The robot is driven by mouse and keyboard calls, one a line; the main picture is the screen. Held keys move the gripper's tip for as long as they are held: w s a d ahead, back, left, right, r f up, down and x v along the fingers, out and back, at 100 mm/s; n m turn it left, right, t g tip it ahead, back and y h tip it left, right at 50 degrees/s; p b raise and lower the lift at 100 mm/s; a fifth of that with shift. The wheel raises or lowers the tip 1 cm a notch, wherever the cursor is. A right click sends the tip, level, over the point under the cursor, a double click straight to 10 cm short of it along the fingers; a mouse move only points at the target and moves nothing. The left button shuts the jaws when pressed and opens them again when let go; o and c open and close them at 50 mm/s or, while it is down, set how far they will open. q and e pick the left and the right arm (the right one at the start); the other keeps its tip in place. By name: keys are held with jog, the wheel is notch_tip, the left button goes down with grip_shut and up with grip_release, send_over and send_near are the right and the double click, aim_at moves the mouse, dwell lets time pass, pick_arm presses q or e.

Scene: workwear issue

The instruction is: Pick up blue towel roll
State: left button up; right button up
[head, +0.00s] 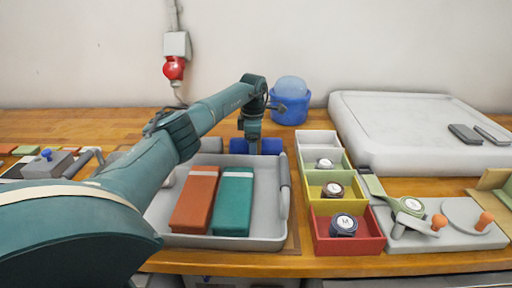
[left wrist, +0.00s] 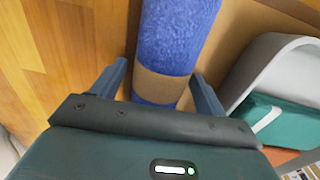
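The blue towel roll (head: 270,146) lies on the wooden table behind the grey tray, partly hidden by my left gripper and the tray's rim. In the left wrist view the roll (left wrist: 178,38) is blue with a brown band (left wrist: 162,87) around it. My left gripper (head: 252,151) points down over the roll. In the left wrist view its fingers (left wrist: 160,82) stand open on either side of the roll at the band, with a narrow gap at each side. My right gripper is in neither view.
The grey tray (head: 287,215) holds a red and a teal folded item. A row of coloured bins (head: 368,245) holds small round items. A blue bucket (head: 290,108) stands behind the roll, against the wall. A large pale case (head: 400,130) lies at right.

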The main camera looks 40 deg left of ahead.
pick_arm(q)
jog(key=c, duration=1)
jog(key=shift+c, duration=0.3)
jog(key=shift+r, duration=0.1)
